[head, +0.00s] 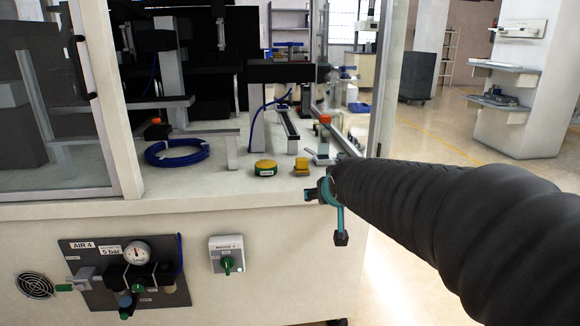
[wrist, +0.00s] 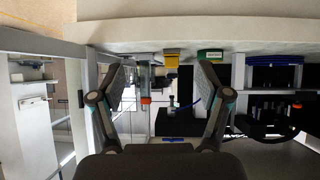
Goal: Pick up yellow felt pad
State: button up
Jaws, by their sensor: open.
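A small yellow block-like piece (head: 301,166), which looks like the yellow felt pad, lies near the front edge of the white machine counter. In the wrist view, which is upside down, the yellow pad (wrist: 171,57) is beyond the fingertips, at the top and between their lines. My gripper (head: 328,208) is open and empty at the counter's front right corner, to the right of the pad and lower in the picture. The wrist view shows both fingers of my gripper (wrist: 162,78) spread apart. The pad is not touched.
A round yellow-topped green tin (head: 265,168) sits just left of the pad. A blue hose coil (head: 177,152) lies farther left. Behind the pad are a rail (head: 287,130) and an orange-topped fitting (head: 325,130). A frame post (head: 388,80) stands at the right corner.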

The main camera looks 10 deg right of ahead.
aim_at(303, 167)
jog(key=w+t, duration=0.1)
jog(key=w, duration=0.5)
jog(key=w+f, duration=0.1)
jog(key=w, duration=0.6)
jog(key=w+a+f+t, duration=0.1)
jog(key=w, duration=0.6)
jog(key=shift+w+t+y, duration=0.1)
jog(key=shift+t+y, duration=0.2)
jog(key=shift+y, duration=0.1)
jog(key=shift+w+f+b, duration=0.2)
jog(key=shift+w+b, duration=0.1)
jog(key=shift+w+a+f+b, duration=0.15)
jog(key=shift+w+f+b, duration=0.55)
jog(key=shift+w+b, duration=0.05)
jog(key=shift+w+a+f+b, duration=0.1)
jog(key=shift+w+f+b, duration=0.4)
jog(key=shift+b, duration=0.6)
jog(key=shift+w+r+p, duration=0.25)
jog(key=shift+w+p, duration=0.2)
jog(key=shift+w, duration=0.15)
jog(key=shift+w+f, duration=0.15)
jog(key=shift+w, duration=0.3)
jog(key=c, duration=1.2)
